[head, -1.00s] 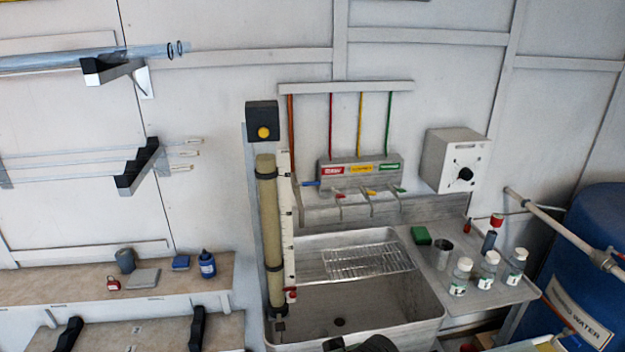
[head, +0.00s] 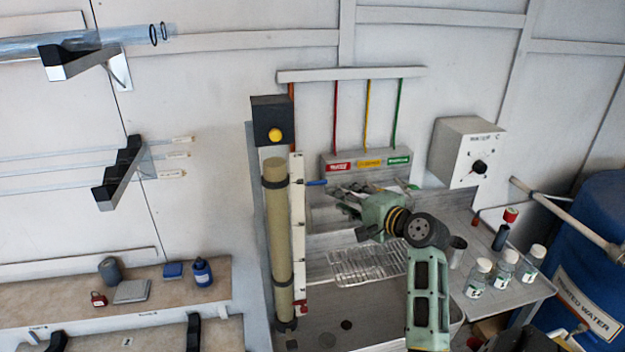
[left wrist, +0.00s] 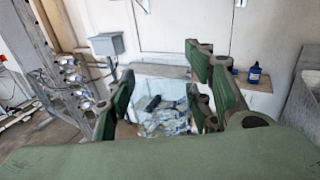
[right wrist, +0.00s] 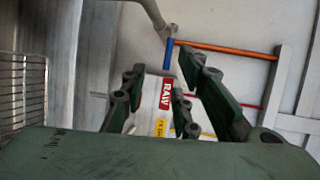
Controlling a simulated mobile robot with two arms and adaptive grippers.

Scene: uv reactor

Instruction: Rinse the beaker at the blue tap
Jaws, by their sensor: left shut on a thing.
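The blue tap lever (head: 316,183) is at the left end of the tap block on the wall above the sink. It also shows in the right wrist view (right wrist: 168,53), near the red RAW label. My right gripper (head: 345,198) is in front of the taps, just right of and below the blue lever. Its fingers (right wrist: 155,90) are spread and hold nothing. My left gripper (left wrist: 160,105) is outside the head view. In the left wrist view its fingers are shut on a clear glass beaker (left wrist: 160,90), which is hard to make out against the background.
The sink (head: 365,330) has a wire rack (head: 362,266) across its back. Several capped bottles (head: 503,266) and a metal cup (head: 456,250) stand on the right drainboard. A tall tan column (head: 278,235) rises at the sink's left. A blue barrel (head: 600,230) stands far right.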

